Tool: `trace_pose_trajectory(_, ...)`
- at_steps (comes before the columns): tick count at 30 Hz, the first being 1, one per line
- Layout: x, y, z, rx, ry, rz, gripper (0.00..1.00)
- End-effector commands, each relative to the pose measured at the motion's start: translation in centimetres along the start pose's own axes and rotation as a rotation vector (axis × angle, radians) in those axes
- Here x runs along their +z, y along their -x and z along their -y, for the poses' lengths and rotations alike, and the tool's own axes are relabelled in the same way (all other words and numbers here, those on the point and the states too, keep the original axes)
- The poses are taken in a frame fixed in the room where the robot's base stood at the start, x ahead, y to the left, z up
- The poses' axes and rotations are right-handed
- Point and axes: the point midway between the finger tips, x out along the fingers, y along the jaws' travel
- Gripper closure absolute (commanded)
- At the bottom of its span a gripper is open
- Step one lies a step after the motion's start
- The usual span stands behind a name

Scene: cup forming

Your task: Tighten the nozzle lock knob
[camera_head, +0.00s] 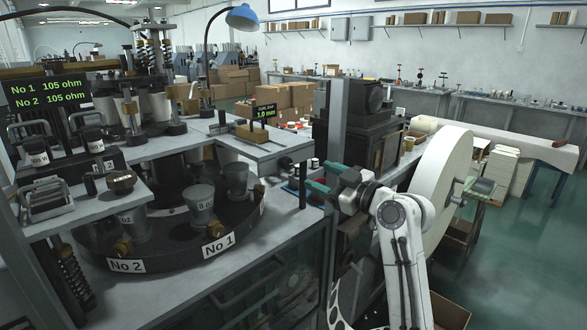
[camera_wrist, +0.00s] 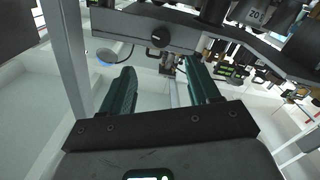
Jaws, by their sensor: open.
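My gripper (camera_head: 319,178) has two green fingers, spread apart with nothing between them. It is in front of the dark machine, to the right of the metal plate and the black turntable. I cannot tell whether this is the nozzle lock knob.
The metal plate (camera_head: 262,150) carries a brass block and a small display reading 1.0 mm. A grey post (camera_head: 336,115) stands close beside my gripper. A large pale roll (camera_head: 441,170) is behind my arm. Grey cups (camera_head: 200,205) stand on the turntable (camera_head: 180,255).

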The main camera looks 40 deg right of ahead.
Motion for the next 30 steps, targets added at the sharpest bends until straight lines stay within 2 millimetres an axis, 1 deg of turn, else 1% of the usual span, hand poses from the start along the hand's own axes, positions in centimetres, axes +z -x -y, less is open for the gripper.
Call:
trace_pose_trajectory(5, -0.2, -2.4, 0.1, -0.005, 0.000, 0.002, 0.39)
trace_pose_trajectory(12, -0.2, -6.8, 0.1, -0.005, -0.002, 0.003, 0.39)
trace_pose_trajectory(15, -0.1, -8.3, 0.1, -0.004, -0.001, 0.004, 0.39)
trace_pose_trajectory(18, 0.0, -9.4, 0.2, -0.004, -0.002, 0.004, 0.39)
trace_pose_trajectory(23, 0.1, -10.3, 0.2, -0.003, -0.001, 0.004, 0.39)
trace_pose_trajectory(30, 0.1, -10.4, 0.2, -0.003, -0.001, 0.004, 0.39)
